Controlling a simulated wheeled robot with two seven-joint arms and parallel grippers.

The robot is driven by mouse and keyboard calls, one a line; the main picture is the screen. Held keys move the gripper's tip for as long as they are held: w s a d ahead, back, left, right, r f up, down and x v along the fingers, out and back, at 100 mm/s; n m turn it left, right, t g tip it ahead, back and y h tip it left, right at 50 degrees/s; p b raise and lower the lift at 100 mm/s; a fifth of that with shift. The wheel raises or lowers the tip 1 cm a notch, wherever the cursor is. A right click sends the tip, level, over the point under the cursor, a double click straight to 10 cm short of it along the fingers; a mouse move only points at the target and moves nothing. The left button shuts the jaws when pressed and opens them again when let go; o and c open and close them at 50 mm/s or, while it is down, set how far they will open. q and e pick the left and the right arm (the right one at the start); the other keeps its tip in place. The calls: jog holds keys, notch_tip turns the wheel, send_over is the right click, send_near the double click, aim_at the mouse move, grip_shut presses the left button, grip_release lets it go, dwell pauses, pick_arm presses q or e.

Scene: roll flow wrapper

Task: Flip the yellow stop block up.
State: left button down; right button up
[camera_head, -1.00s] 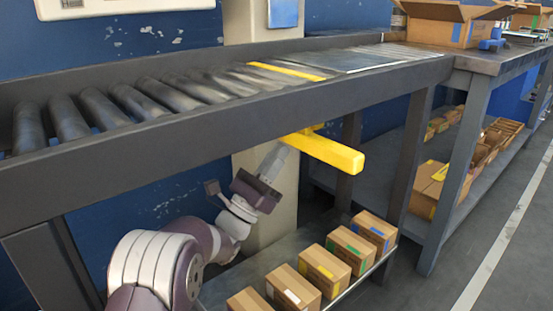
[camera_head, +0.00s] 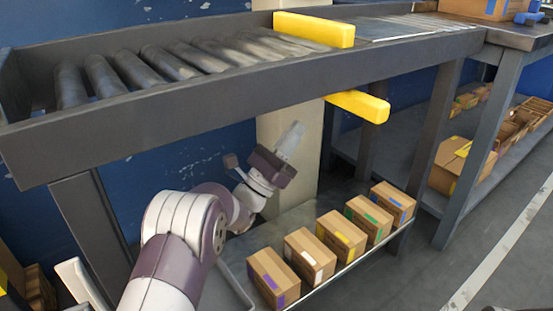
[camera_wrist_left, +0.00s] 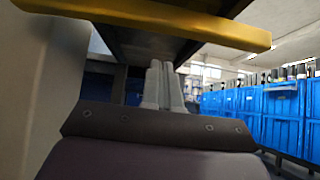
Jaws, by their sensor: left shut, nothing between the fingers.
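The yellow stop block (camera_head: 314,30) stands up above the roller conveyor (camera_head: 200,60), across the rollers. A second yellow bar (camera_head: 358,106) sticks out below the conveyor's front beam. My left gripper (camera_head: 291,137) is under the conveyor, below and left of that bar, shut and empty, its fingers pointing up. In the left wrist view the shut fingers (camera_wrist_left: 164,85) point towards the conveyor underside, and a yellow bar (camera_wrist_left: 160,20) crosses overhead, apart from them. My right gripper is not in view.
Several small cartons (camera_head: 340,236) with coloured tape stand on the lower shelf, close right of my left arm. A pale post (camera_head: 290,125) is behind the gripper. A bench leg (camera_head: 440,130) stands to the right. Blue bins (camera_wrist_left: 270,110) show in the left wrist view.

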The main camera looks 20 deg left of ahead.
pick_arm(q)
jog(key=p+v, duration=0.2)
jog(key=v, duration=0.5)
jog(key=shift+a+f, duration=0.2)
jog(key=shift+f, duration=0.1)
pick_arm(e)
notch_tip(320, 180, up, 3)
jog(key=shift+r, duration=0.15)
pick_arm(q)
jog(key=shift+s, duration=0.2)
